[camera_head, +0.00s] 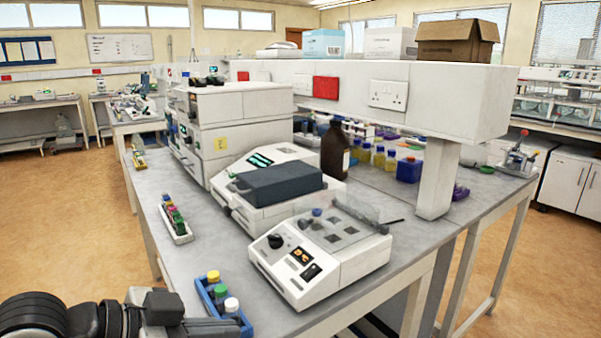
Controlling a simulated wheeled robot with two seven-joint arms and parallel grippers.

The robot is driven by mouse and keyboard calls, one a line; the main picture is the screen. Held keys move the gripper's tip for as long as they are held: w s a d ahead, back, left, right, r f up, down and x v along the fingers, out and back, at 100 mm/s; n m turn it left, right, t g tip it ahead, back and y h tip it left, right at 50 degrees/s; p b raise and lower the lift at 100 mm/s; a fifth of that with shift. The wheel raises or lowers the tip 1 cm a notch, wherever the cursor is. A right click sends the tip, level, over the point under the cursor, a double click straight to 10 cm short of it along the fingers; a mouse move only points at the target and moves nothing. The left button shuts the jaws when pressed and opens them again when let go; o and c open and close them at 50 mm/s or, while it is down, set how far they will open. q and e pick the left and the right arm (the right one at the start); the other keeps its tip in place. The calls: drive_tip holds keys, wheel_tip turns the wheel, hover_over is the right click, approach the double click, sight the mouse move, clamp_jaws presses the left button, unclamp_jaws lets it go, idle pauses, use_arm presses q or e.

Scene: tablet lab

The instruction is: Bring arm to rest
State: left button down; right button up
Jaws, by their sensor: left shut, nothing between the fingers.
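My left arm comes in at the bottom left corner, with black rounded links. Its gripper (222,328) points right, low in the picture, at the front edge of the grey bench (200,265). It is shut and empty. The fingers overlap the near end of a blue rack (246,329) in the picture; I cannot tell whether they touch it. My right gripper is not in view.
A white heating block unit (319,252) stands right of the rack, with a larger instrument (268,190) behind it. A white rack of coloured vials (175,222) lies at the bench's left edge. A brown bottle (335,152) stands farther back. Open floor (70,220) lies left of the bench.

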use_arm(q)
wheel_tip(320, 180, down, 14)
drive_tip(key=w+a+f+n+t+y, duration=0.1)
drive_tip(key=w+a+n+t+y, duration=0.2)
drive_tip(key=n, duration=0.3)
drive_tip(key=s+a+f+n+y, duration=0.2)
drive_tip(key=s+f+y, duration=0.2)
drive_tip(key=s+f, duration=0.8)
wheel_tip(320, 180, down, 4)
drive_tip(key=shift+f, duration=0.1)
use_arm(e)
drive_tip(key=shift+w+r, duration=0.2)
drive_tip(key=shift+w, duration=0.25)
